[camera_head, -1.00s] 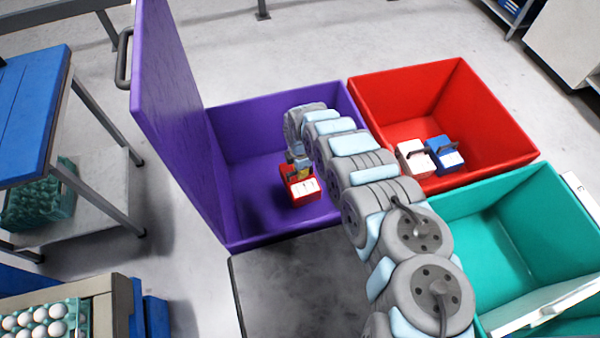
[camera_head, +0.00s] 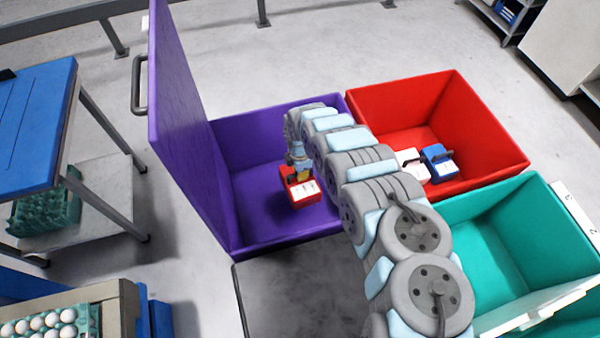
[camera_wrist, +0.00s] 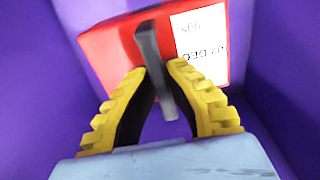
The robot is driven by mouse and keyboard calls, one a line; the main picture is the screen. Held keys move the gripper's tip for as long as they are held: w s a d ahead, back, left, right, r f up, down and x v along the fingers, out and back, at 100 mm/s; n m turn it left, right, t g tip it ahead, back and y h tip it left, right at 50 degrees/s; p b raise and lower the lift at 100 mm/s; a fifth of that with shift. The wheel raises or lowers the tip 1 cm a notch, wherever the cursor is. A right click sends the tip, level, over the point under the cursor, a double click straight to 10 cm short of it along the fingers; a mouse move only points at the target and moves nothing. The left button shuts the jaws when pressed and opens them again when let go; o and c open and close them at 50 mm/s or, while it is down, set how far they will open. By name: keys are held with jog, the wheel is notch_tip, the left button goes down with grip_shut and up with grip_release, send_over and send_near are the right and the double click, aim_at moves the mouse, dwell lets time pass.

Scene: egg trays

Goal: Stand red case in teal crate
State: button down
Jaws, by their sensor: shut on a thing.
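The red case (camera_head: 304,194) with a white label is inside the purple crate (camera_head: 262,237). In the wrist view the red case (camera_wrist: 112,42) shows its dark handle (camera_wrist: 150,55) between the yellow fingers. My gripper (camera_wrist: 160,68) is shut on that handle; in the head view my gripper (camera_head: 299,174) is directly above the case, partly hidden by my arm. Whether the case touches the crate floor I cannot tell. The teal crate (camera_head: 517,203) is at the lower right, open at the top, and its visible inside looks empty.
A red crate (camera_head: 487,112) holds a white case (camera_head: 409,158) and a blue case (camera_head: 437,162). The purple crate's raised lid (camera_head: 187,110) stands tall at its left. A pale panel (camera_head: 530,308) lies across the teal crate's near side. Walls separate the crates.

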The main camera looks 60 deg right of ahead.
notch_tip(320, 180, up, 24)
jog(key=p, duration=2)
jog(key=shift+f+p, duration=0.15)
jog(key=shift+p, duration=0.15)
